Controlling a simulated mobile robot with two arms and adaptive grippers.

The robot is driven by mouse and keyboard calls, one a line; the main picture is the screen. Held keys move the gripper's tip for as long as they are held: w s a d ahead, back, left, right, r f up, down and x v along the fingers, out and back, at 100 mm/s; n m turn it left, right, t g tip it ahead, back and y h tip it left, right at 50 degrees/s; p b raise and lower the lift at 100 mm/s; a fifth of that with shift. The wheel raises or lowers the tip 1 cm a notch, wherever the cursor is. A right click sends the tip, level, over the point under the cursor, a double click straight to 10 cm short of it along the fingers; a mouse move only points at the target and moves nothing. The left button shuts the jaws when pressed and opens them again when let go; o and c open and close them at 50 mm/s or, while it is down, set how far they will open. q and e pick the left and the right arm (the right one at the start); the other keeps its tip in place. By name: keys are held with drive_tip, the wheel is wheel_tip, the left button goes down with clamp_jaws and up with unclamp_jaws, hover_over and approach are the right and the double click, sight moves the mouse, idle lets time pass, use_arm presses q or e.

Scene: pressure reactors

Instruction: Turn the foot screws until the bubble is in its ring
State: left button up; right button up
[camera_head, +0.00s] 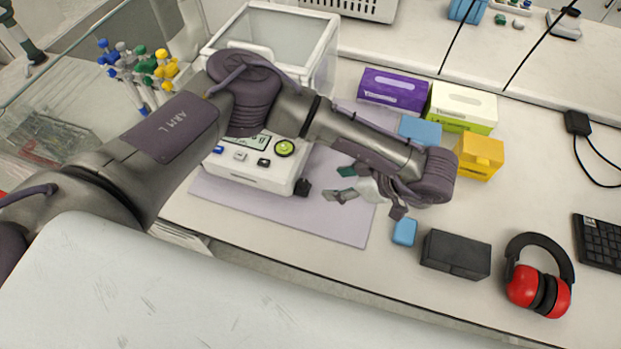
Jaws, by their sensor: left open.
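A white balance with a glass draft shield (272,40) stands on a pale mauve mat (335,225). A black foot screw (302,187) shows at the balance's front right corner. Other foot screws are hidden. My left gripper (346,186) is open and empty, just right of this foot screw and apart from it, with its fingers facing the balance. My right gripper is out of view.
Purple (393,90), white-green (461,107) and yellow (480,155) boxes stand behind and right of my left gripper. A blue block (404,232), a dark box (456,254) and red ear defenders (540,275) lie to the front right. The front of the mat is clear.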

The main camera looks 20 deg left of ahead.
sight(307, 185)
use_arm(q)
drive_tip(key=x, duration=1)
drive_tip(key=shift+w+d+f, duration=0.1)
drive_tip(key=shift+w, duration=0.1)
drive_tip(key=shift+f, duration=0.15)
drive_tip(key=shift+w+a+f, duration=0.15)
drive_tip(key=shift+a, duration=0.15)
drive_tip(key=c, duration=0.5)
clamp_jaws()
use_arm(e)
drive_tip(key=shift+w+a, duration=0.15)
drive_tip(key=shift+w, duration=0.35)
